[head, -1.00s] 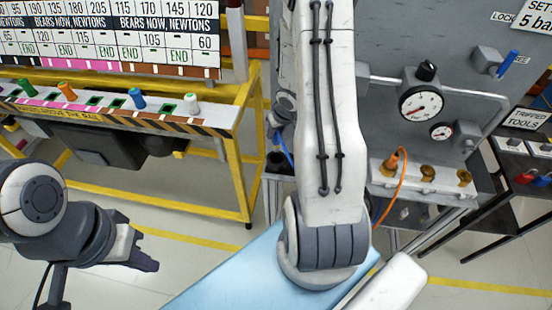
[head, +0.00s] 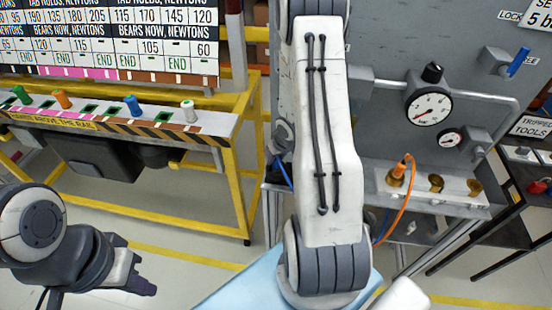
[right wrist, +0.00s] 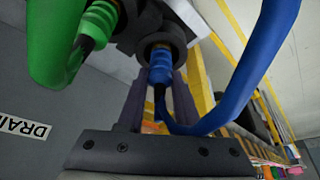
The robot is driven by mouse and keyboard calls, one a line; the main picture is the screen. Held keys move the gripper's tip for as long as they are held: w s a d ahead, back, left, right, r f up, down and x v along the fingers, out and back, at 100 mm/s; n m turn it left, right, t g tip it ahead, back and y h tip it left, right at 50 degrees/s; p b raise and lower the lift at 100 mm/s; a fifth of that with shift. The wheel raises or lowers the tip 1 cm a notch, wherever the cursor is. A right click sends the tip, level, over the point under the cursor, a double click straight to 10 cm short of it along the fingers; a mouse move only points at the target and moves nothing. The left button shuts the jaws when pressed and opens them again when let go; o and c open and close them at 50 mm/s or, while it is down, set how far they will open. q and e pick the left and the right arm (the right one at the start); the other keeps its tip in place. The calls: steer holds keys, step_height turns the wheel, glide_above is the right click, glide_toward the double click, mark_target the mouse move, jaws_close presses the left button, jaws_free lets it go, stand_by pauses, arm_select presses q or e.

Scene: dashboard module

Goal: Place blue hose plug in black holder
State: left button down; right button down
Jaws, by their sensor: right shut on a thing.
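In the right wrist view my right gripper (right wrist: 158,92) has its two dark fingers either side of the blue hose plug (right wrist: 160,68) and is shut on it. The plug's far end meets the round mouth of a black holder (right wrist: 162,44); I cannot tell how deep it sits. A blue hose (right wrist: 245,85) loops from the plug to the right. In the head view the right gripper and plug are hidden behind my right arm; a bit of blue hose (head: 284,174) shows beside it. My left gripper (head: 142,286) is low at the left, apart from everything; its opening is unclear.
A green hose (right wrist: 55,45) with a ribbed plug (right wrist: 99,20) is close left of the blue plug. The grey panel carries a gauge (head: 428,107) and an orange hose (head: 405,205). A yellow-framed stand (head: 240,165) with coloured pegs is at the left.

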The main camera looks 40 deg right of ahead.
steer(key=c, duration=0.6)
jaws_free()
steer(key=shift+f, duration=0.1)
steer(key=shift+o, duration=0.2)
